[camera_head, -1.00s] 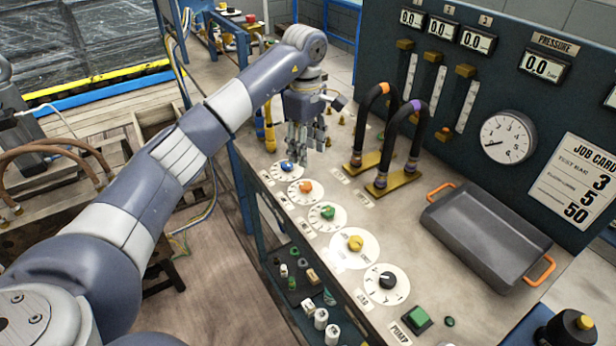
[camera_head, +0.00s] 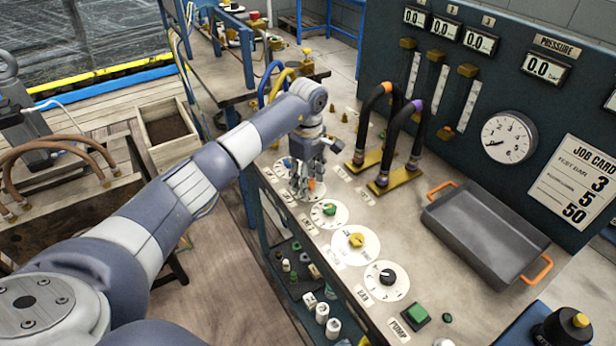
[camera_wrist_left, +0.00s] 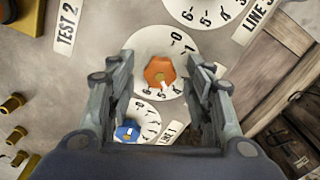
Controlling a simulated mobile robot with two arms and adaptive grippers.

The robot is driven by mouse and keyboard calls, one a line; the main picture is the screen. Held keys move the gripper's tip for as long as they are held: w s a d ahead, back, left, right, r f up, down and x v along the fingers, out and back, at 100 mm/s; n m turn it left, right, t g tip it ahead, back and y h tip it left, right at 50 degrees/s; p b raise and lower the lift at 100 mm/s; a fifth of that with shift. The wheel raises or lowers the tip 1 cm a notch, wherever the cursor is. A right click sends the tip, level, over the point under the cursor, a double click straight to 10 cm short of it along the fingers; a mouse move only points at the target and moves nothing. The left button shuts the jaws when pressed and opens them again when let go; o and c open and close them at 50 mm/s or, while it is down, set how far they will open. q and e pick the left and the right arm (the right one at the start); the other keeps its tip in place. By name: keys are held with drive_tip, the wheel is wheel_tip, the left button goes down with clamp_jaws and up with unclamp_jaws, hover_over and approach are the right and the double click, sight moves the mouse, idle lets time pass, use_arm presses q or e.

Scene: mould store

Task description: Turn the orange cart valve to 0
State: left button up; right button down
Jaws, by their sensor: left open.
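The orange valve (camera_head: 311,184) sits on its white numbered dial in the row on the bench, partly hidden by my left gripper (camera_head: 303,186). In the left wrist view the orange knob (camera_wrist_left: 158,70) is between the two open fingers of my left gripper (camera_wrist_left: 158,60), with a visible gap on each side. The knob's white pointer mark faces down in that view, towards the larger digits near the dial's lower edge. The 0 is at the dial's upper right. The blue valve (camera_wrist_left: 127,131) is close below it. My right gripper is not in view.
Green (camera_head: 329,209), yellow (camera_head: 356,240) and black (camera_head: 387,276) knobs continue the row towards the front. Two dark hoses with brass bases (camera_head: 398,180) stand behind the dials. A grey tray (camera_head: 487,235) lies to the right, before the gauge panel (camera_head: 450,100).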

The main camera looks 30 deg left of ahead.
use_arm(q)
drive_tip(key=c, duration=1.1)
